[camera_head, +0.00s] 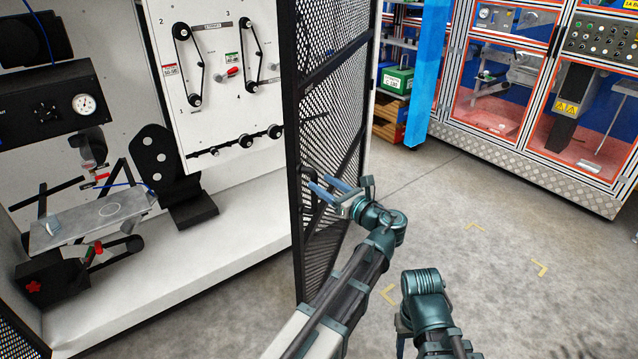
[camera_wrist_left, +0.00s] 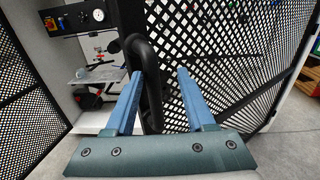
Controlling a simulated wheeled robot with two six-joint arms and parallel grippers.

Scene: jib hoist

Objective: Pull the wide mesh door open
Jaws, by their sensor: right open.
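The wide black mesh door (camera_head: 328,85) stands swung away from the white cabinet, and the cabinet's inside shows to its left. Its mesh also fills the right of the left wrist view (camera_wrist_left: 215,60). A black bar handle (camera_wrist_left: 150,85) runs down the door's edge. My left gripper (camera_head: 327,190) is at the door at handle height. In the left wrist view its two blue fingers (camera_wrist_left: 158,95) are apart, with the handle between them, nearer the left finger. My right gripper (camera_head: 403,325) is low in front of the door, mostly hidden by its own arm, away from the door.
The cabinet holds a white panel with belts and pulleys (camera_head: 225,70) and a grey plate (camera_head: 90,222). A blue post (camera_head: 428,75) and shelves stand behind the door. Framed machines (camera_head: 500,90) line the back right. The grey floor (camera_head: 480,220) right of the door is clear.

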